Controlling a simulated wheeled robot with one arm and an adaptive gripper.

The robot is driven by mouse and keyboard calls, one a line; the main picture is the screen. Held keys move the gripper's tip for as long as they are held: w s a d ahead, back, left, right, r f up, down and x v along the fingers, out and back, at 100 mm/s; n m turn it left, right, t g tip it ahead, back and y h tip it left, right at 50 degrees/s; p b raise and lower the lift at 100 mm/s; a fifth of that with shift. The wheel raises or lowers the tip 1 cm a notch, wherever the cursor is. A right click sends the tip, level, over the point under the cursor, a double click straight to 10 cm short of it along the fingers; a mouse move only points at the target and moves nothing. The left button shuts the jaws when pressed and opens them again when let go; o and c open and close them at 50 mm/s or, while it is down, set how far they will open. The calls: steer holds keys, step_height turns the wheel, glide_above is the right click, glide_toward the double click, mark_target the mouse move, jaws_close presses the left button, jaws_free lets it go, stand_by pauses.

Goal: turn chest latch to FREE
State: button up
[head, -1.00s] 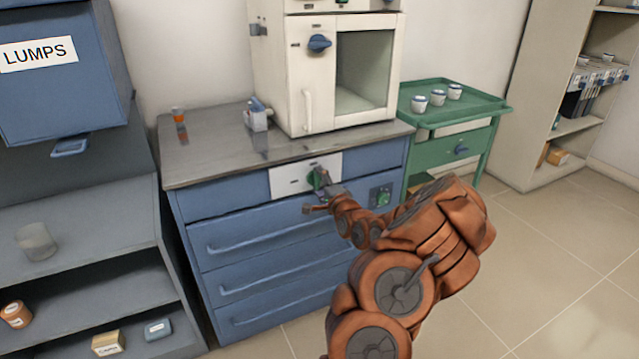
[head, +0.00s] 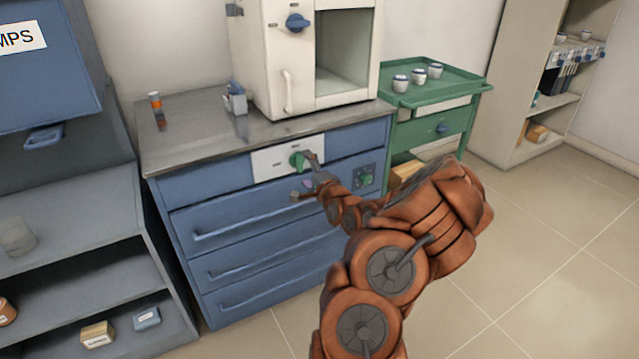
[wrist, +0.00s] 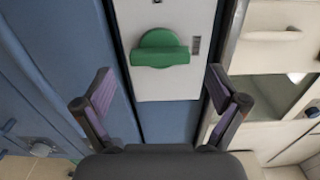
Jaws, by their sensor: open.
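The chest latch is a green knob (head: 298,160) on a white plate (head: 270,166) at the top front of the blue drawer chest (head: 195,188). In the wrist view the green knob (wrist: 160,50) is round with a raised bar lying across the picture; the small marks on its plate (wrist: 185,18) are unreadable. My gripper (head: 306,176) is in front of the plate, its finger partly covering the knob's right side in the head view. In the wrist view my gripper (wrist: 158,88) is open and empty, its fingers spread either side below the knob, apart from it.
A second green knob (head: 367,180) sits on a dark panel right of my gripper. A green cart (head: 455,91) with several cups stands right. Floor at right is clear.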

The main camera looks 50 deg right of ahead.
steer(key=v, duration=0.9)
steer(key=shift+s+a, duration=0.1)
stand_by(0.8)
steer(key=w+a+f+n+g+y, duration=0.2)
steer(key=a+f+n+g+y, duration=0.15)
steer(key=a, duration=0.25)
steer(key=w+a+f+n+g+y, duration=0.2)
steer(key=w+a+n, duration=0.15)
steer(key=a, duration=0.35)
steer(key=s+a+n+g, duration=0.7)
steer(key=s+a+n, duration=0.15)
steer(key=a, duration=0.45)
steer(key=s+a+r+n+g, duration=0.4)
steer(key=s+a, duration=0.3)
steer(key=s, duration=0.4)
steer(key=s+a+r+n+g, duration=0.3)
steer(key=s+a+r, duration=0.4)
steer(key=s, duration=0.5)
step_height(320, 180, up, 22)
steer(key=s+p, duration=0.1)
steer(key=p, duration=2.1)
steer(key=shift+a+t, duration=0.2)
steer(key=shift+t, duration=0.15)
